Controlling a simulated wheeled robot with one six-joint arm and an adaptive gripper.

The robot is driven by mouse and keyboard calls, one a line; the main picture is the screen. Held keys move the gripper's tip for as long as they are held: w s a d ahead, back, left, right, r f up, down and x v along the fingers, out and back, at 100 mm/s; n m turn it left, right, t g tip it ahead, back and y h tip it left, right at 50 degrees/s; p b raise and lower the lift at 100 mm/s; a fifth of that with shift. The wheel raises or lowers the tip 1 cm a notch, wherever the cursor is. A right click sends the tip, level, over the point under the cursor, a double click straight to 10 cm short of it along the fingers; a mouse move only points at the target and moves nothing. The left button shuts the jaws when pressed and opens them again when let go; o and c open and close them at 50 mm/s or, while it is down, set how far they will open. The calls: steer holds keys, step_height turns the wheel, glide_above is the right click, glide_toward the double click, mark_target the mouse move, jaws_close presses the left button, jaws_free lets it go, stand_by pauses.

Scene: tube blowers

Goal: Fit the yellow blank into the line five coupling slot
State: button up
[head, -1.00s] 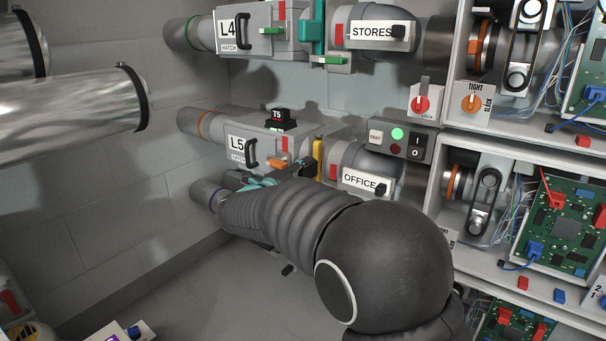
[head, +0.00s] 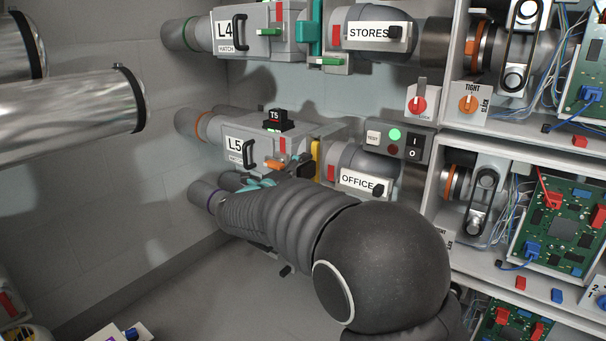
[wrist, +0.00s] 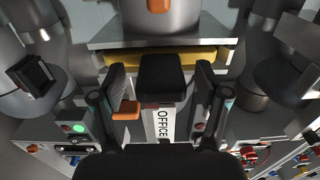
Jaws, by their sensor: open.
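The yellow blank (head: 317,158) stands upright between the grey L5 housing (head: 248,145) and the OFFICE pipe (head: 349,160). In the wrist view it is a yellow strip (wrist: 203,56) under a grey plate edge; how deep it sits in the coupling slot cannot be told. My gripper (wrist: 160,98) is open at the blank, one finger to each side of a black block (wrist: 160,74) in front of the yellow strip. Whether the block belongs to the blank is unclear. In the head view my dark arm hides most of the gripper and the lower coupling.
An orange lever (head: 275,164) is close to my gripper; an orange piece (wrist: 125,111) shows by the left finger. The black T5 block (head: 276,119) tops the L5 housing. A control box with a green light (head: 395,134) and shelves of circuit boards (head: 560,230) stand right.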

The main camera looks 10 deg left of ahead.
steer(key=v, duration=1.2)
